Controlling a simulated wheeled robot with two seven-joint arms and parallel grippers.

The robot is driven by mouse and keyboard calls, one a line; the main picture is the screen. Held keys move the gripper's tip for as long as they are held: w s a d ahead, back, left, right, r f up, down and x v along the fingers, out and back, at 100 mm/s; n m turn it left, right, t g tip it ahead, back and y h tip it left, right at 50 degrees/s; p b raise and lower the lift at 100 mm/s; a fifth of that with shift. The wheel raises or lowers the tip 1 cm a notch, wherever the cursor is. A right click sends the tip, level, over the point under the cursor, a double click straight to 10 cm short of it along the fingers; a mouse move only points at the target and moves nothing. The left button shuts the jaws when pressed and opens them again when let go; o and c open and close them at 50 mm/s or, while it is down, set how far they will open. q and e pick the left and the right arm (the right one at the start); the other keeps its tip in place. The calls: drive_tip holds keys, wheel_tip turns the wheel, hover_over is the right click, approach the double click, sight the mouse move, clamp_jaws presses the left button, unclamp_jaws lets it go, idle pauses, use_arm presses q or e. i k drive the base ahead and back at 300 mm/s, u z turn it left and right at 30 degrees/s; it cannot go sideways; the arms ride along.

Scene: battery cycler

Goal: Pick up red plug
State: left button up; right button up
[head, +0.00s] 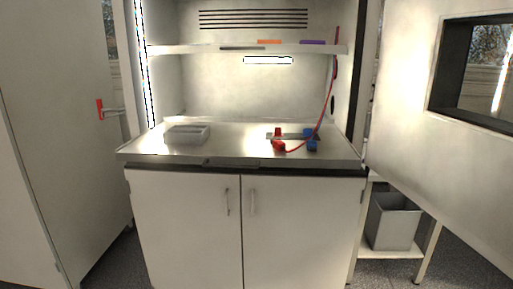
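A red plug (279,146) lies near the front right of the metal worktop (230,144), at the lower end of a red cable (325,110). The cable rises along the right inner wall of the cabinet. Just behind the plug stands a small red piece (277,131). To the right are a blue piece (308,132) and, in front of it, another blue piece (312,146). These parts are too small to tell in detail. Neither of my grippers shows in the head view.
A grey metal tray (187,135) sits on the left of the worktop. A shelf (200,49) spans above, holding orange and purple items. An open door (430,140) stands at the right, above a grey bin (393,222). The worktop's middle is clear.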

sight(278, 145)
drive_tip(key=u, duration=0.75)
drive_tip(key=i, duration=0.95)
drive_tip(key=z, duration=1.15)
